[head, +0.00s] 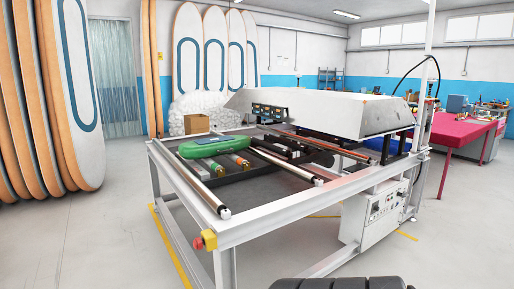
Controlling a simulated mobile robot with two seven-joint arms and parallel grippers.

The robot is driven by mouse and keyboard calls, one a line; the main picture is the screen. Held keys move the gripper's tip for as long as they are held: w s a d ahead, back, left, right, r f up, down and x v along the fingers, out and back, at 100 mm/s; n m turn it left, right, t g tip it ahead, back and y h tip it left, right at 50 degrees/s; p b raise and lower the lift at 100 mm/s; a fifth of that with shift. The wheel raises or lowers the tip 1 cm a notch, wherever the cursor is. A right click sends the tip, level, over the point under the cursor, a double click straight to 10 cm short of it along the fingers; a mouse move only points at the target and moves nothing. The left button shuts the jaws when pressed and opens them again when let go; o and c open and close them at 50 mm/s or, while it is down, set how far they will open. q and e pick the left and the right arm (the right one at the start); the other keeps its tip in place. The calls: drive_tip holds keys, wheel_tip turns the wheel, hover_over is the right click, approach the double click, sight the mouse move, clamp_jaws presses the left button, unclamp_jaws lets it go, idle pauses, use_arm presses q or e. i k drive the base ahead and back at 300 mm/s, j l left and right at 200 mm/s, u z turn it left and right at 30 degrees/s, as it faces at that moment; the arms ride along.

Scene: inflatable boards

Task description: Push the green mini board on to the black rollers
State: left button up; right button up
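The green mini board (212,147) lies flat near the far left part of the white-framed machine table (290,218). It has a dark patch on its top, and small copper-and-green cylinders (240,160) show beside it. Dark roller-like parts (298,152) lie to its right, in front of the grey hood; I cannot tell their exact shape. Neither of my grippers is in view.
A grey hood (330,112) covers the table's far right part. A red and yellow stop button (205,240) sits at the near corner, and a control box (385,210) hangs on the right side. Tall boards (75,90) stand at left. The floor at left is clear.

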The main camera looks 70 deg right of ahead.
sight(191, 150)
drive_tip(key=z, duration=2.05)
drive_tip(key=i, duration=0.6)
drive_tip(key=i+j+z, duration=0.1)
drive_tip(key=i+j, duration=0.35)
drive_tip(key=i, duration=0.2)
drive_tip(key=i+j+z, duration=0.15)
drive_tip(key=i+j, duration=0.4)
drive_tip(key=i, duration=0.05)
